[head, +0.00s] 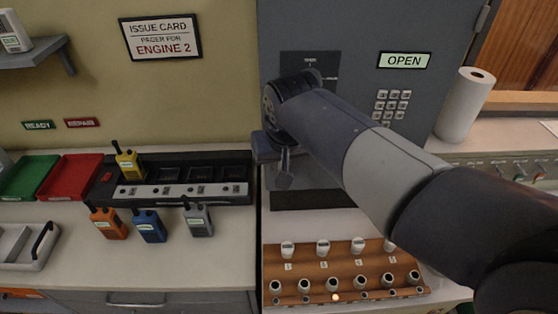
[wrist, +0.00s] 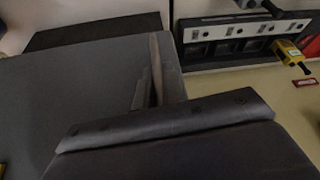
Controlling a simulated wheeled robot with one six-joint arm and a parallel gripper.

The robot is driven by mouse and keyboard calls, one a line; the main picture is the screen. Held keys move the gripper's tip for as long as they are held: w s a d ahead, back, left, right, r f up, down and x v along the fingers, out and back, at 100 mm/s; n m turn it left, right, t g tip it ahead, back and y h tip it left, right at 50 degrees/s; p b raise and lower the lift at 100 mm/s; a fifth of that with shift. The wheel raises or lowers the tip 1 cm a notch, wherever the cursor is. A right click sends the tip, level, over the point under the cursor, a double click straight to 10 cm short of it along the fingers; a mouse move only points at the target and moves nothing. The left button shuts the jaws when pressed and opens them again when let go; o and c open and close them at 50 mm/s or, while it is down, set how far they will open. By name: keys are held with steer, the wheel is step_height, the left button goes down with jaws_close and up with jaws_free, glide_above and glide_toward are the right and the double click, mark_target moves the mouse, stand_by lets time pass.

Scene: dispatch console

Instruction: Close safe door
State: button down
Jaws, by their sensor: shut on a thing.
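The safe door (head: 350,35) is the large blue-grey panel right of centre in the head view. It carries a keypad (head: 391,105) and a lit sign reading OPEN (head: 404,61). A hinge shows at its upper right edge. My gripper (head: 284,178) is at the lower left part of the door, by its left edge, and my arm covers much of the door's lower half. In the wrist view the grey door face (wrist: 70,85) fills the left, and my gripper (wrist: 157,80) is shut at it. The exact part held is hidden.
Left of the door a charger rack (head: 215,165) holds a yellow radio (head: 128,162), with orange, blue and grey radios in front. A paper roll (head: 465,105) stands at the right.

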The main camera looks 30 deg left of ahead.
steer(key=shift+w+r, duration=0.1)
steer(key=shift+w, duration=0.15)
steer(key=c, duration=1.8)
jaws_free()
steer(key=shift+w, duration=0.1)
steer(key=shift+o, duration=1.4)
steer(key=b+v, duration=0.1)
steer(key=v, duration=0.9)
steer(key=shift+s+r, duration=0.3)
